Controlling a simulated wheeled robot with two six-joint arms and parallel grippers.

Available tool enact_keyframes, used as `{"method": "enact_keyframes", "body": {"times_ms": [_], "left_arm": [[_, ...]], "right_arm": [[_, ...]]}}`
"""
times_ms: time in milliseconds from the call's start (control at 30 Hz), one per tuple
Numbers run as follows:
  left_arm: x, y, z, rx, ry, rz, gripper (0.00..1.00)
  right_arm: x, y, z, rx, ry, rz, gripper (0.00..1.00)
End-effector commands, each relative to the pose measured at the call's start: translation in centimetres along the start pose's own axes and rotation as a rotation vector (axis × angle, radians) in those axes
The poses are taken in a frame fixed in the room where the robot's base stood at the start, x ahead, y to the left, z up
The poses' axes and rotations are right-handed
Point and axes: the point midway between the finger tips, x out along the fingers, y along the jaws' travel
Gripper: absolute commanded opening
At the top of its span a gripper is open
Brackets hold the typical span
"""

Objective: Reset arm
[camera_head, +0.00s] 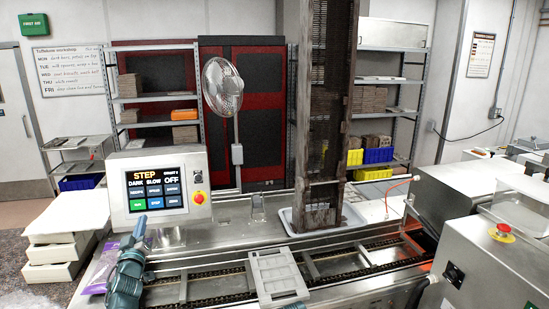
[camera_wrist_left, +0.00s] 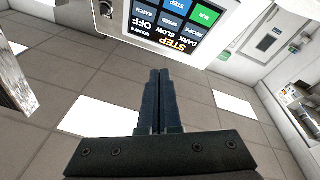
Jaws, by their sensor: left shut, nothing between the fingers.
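My left gripper (camera_head: 140,224) is raised in front of the lower left of the control panel (camera_head: 200,165) in the head view. Its dark blue fingers point up. In the left wrist view the fingers (camera_wrist_left: 159,74) lie side by side, shut, with nothing between them. The panel's screen (camera_wrist_left: 178,22) shows rotated at the top of that view, beyond the fingertips. I cannot tell whether the fingers touch anything. My right gripper does not show.
A chain conveyor (camera_head: 210,284) runs along the front, with a grey mould (camera_head: 277,277) on it. A tall dark stack (camera_head: 326,110) stands in a pale tray (camera_head: 289,219). A steel machine (camera_head: 490,260) fills the right. A fan (camera_head: 222,86) stands behind.

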Motion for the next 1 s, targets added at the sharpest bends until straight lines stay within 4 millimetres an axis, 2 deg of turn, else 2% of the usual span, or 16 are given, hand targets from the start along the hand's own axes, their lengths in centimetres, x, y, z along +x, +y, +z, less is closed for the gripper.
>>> {"method": "enact_keyframes", "body": {"times_ms": [33,167,267,300,367,400,467,500,567,600,700,800,900,1000], "left_arm": [[-0.3,0.3,1.8,0.011,-0.031,-0.031,0.0],[-1.5,1.0,6.9,0.063,-0.152,-0.14,0.0],[-3.7,1.9,12.5,0.126,-0.312,-0.23,0.0],[-4.9,2.4,14.9,0.156,-0.39,-0.261,0.0],[-7.1,3.3,18.5,0.206,-0.514,-0.296,0.0],[-8.9,3.9,20.8,0.241,-0.602,-0.313,0.0],[-11.7,4.9,24.0,0.296,-0.736,-0.325,0.0],[-13.7,5.6,25.9,0.333,-0.827,-0.326,0.0],[-17.0,6.8,28.6,0.392,-0.964,-0.316,0.0],[-19.3,7.5,30.3,0.431,-1.057,-0.303,0.0],[-25.2,9.3,33.4,0.531,-1.282,-0.249,0.0],[-30.8,10.8,35.4,0.624,-1.484,-0.176,0.0],[-35.3,11.9,36.2,0.7,-1.645,-0.1,0.0],[-38.4,12.6,36.5,0.753,-1.758,-0.04,0.0]], "right_arm": [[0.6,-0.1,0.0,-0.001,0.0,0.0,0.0],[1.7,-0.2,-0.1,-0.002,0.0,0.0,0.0],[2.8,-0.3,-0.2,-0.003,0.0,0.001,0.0],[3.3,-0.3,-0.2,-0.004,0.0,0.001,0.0],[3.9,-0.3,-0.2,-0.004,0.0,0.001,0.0],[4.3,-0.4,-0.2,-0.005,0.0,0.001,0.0],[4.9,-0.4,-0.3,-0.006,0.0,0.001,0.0],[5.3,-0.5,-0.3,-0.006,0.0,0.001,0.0],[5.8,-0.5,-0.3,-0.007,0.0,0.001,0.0],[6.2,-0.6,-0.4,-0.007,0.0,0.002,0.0],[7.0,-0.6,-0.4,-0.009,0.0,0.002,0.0],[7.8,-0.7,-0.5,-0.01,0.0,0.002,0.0],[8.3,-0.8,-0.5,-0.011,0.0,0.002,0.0],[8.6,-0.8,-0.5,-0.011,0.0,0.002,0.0]]}}
